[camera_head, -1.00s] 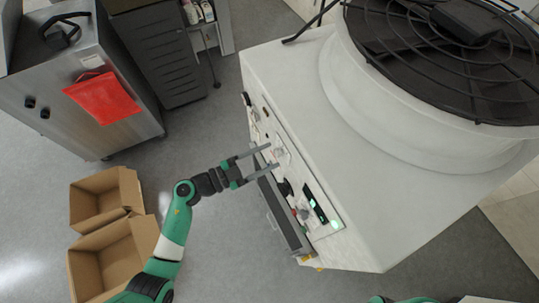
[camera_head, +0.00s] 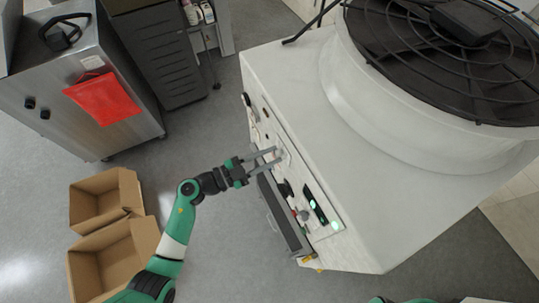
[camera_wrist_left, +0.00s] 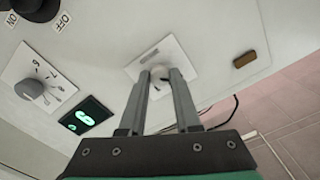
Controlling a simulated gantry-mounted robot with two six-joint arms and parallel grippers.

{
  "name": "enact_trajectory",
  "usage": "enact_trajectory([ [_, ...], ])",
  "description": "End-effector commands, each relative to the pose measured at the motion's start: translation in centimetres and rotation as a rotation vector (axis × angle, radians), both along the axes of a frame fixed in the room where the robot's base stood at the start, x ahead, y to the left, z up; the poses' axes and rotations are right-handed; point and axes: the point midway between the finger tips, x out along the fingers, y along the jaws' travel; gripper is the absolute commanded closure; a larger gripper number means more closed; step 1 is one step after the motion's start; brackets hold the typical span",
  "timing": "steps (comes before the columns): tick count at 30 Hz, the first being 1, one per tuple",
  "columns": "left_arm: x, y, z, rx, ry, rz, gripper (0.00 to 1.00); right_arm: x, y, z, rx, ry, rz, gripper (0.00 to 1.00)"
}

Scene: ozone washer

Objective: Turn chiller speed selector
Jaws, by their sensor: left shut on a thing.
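The white machine (camera_head: 310,130) has a control panel on its left side in the head view. My left gripper (camera_head: 277,156) reaches that panel from the left. In the left wrist view, the fingers (camera_wrist_left: 164,75) are close together at a selector knob (camera_wrist_left: 152,56) on a square white plate (camera_wrist_left: 172,62). They are shut on the knob, which they mostly hide, so its setting cannot be read. A grey dial with numbers (camera_wrist_left: 33,89) sits to the left, apart from the fingers. My right gripper is out of view.
A lit green display (camera_wrist_left: 85,116) and an ON/OFF switch (camera_wrist_left: 40,8) are on the same panel. A large fan (camera_head: 440,50) tops the machine. Cardboard boxes (camera_head: 108,198) lie on the floor at the left. A steel cabinet (camera_head: 70,85) with a red cloth stands behind.

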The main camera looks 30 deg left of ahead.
Motion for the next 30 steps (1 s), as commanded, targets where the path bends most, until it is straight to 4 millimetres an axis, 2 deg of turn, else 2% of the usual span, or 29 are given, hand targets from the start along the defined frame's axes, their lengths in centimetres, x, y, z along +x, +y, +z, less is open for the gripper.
enact_trajectory([
  [11,0.0,0.0,0.1,0.105,-0.078,-0.001,1.00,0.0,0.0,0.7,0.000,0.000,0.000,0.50],
  [30,0.0,0.0,0.1,0.514,-0.375,-0.001,1.00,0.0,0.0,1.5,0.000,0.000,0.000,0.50],
])
